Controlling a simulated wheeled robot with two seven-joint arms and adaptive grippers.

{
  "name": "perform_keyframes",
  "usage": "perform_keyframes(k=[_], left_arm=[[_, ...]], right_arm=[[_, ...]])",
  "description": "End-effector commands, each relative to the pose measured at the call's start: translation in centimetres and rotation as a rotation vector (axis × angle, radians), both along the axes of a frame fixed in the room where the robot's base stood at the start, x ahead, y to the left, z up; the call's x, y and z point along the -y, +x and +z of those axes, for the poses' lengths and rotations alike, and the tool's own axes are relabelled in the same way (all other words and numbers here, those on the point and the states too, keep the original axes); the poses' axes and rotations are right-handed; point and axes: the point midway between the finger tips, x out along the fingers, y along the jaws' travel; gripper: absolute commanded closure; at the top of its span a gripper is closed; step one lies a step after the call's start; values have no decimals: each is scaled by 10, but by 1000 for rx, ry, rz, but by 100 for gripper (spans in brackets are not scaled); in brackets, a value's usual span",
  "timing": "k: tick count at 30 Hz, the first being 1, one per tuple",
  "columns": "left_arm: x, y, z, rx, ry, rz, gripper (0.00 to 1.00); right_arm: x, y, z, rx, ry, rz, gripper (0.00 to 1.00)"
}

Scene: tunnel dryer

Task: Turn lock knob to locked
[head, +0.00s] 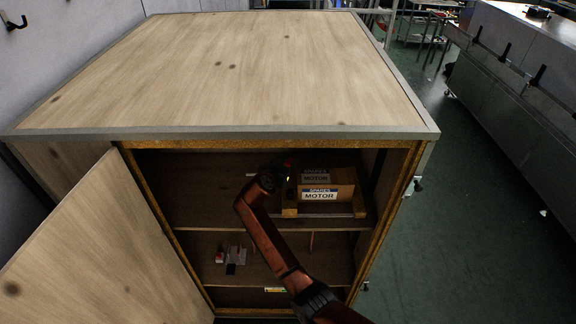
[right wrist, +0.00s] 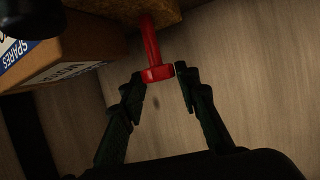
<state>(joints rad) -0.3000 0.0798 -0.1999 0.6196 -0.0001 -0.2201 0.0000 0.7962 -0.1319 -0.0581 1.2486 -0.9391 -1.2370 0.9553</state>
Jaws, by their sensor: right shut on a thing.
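A red T-shaped lock knob (right wrist: 152,50) shows in the right wrist view, its stem running up to a wooden edge and its wider head towards me. My right gripper (right wrist: 160,73) has one finger on each side of that head and is shut on it. In the head view my right arm reaches into the cabinet's upper compartment, and the right gripper (head: 283,172) is small and dark beside the boxes. Only a speck of red shows there. I cannot tell which setting the knob is at. My left gripper is not in view.
The wooden cabinet (head: 230,75) has its door (head: 100,250) swung open at the left. Cardboard boxes labelled SPARES MOTOR (head: 343,184) stand right of the gripper; a box (right wrist: 85,50) is close in the wrist view. Small items (head: 234,255) lie on the lower shelf.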

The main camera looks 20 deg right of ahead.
Motion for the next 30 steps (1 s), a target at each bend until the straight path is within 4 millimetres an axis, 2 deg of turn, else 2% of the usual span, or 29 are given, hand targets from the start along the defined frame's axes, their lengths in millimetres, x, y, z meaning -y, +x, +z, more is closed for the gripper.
perform_keyframes(k=[5, 19, 20, 27, 30], left_arm=[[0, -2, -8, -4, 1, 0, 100], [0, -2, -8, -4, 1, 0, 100], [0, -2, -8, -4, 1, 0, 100], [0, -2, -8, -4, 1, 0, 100], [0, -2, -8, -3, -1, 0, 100]], right_arm=[[-2, 1, -2, -1, 2, -40, 95], [-2, 0, -1, -2, 2, -53, 95], [-2, 0, -1, -2, 2, -53, 69], [-1, 0, 0, -1, 1, -54, 53], [0, 0, 0, -1, 2, -56, 53]])
